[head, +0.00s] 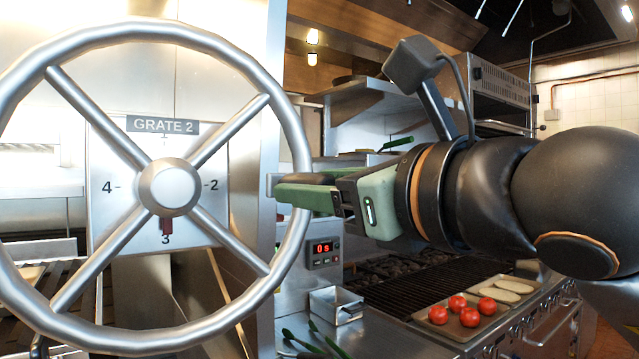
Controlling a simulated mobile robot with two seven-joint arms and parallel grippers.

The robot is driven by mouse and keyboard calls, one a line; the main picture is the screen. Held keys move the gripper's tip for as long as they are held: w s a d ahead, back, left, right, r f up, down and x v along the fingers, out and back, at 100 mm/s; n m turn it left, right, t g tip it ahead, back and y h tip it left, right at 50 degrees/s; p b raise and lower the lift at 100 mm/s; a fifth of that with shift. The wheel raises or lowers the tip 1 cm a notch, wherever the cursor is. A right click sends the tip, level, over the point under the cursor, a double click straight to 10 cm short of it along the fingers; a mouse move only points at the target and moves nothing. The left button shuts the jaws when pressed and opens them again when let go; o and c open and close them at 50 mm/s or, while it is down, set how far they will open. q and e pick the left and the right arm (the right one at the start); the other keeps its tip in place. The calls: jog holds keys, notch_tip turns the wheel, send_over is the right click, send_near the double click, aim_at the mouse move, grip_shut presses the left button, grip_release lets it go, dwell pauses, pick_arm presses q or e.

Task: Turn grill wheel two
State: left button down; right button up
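A large metal hand wheel (168,187) with several spokes fills the left side of the head view. A plate behind it (107,215) carries the label "GRATE 2" (163,125) and the numbers 2, 3 and 4; a mark at the top is partly hidden. A red pointer (167,226) below the hub points down at 3. My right gripper (285,190), with green fingers, is at the right side of the wheel's rim and overlaps it in the picture. How tightly its fingers sit on the rim is hidden. My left gripper is not in view.
A black grill grate (425,290) lies behind, to the right. Tomatoes (458,309) and pale slices (508,287) lie on trays at its front. A timer panel (323,252) reads "0 s". A small metal container (336,305) and green-handled tools (318,340) are below it.

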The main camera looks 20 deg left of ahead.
grip_shut()
dwell(1.1)
